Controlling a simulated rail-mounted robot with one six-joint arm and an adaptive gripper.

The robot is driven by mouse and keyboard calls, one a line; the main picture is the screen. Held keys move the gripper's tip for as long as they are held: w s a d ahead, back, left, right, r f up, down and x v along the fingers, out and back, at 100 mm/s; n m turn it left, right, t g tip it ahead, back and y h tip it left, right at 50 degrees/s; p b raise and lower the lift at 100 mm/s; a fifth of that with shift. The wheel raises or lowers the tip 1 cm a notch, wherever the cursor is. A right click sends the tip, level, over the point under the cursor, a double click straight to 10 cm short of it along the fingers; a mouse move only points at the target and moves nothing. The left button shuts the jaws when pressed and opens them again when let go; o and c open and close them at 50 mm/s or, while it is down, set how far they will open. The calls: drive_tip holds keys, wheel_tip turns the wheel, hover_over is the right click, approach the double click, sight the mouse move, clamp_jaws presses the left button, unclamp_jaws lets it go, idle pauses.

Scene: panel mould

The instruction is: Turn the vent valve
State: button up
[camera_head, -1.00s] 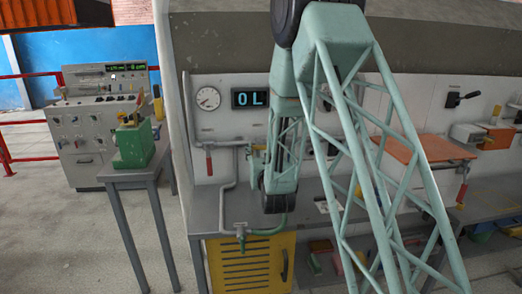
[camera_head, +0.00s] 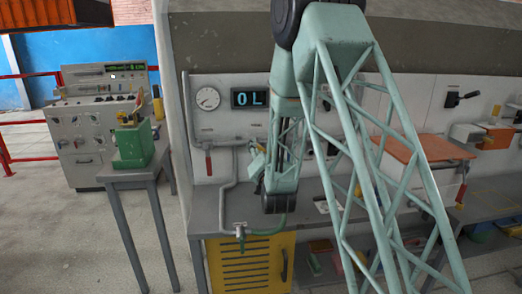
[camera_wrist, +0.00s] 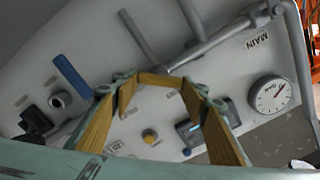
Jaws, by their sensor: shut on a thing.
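My gripper (camera_wrist: 162,82) has yellow-padded fingers that reach up to the wall panel in the wrist view. It is shut on a short yellowish piece at the pipe, which I take for the vent valve's handle; its outline blends with the pads and is mostly hidden. In the head view my gripper (camera_head: 257,163) is small and partly hidden behind my arm, close to the panel beside the pipework. No vent label is readable.
A blue lever (camera_wrist: 72,75) and dark fittings (camera_wrist: 36,120) lie left of my gripper. A gauge (camera_wrist: 273,95) and a yellow knob (camera_wrist: 150,136) are on the panel. A red valve handle (camera_head: 208,163) hangs left. The bench (camera_head: 207,210) runs below; a display (camera_head: 249,98) reads "OL".

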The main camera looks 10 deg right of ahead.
drive_tip(key=m, duration=0.5)
drive_tip(key=shift+f, duration=0.1)
drive_tip(key=shift+m, duration=2.5)
drive_tip(key=o, duration=0.9)
drive_tip(key=shift+s, duration=0.15)
drive_tip(key=shift+s+a, duration=0.2)
drive_tip(key=shift+s, duration=2.75)
drive_tip(key=shift+s+a, duration=0.2)
drive_tip(key=shift+s, duration=2.7)
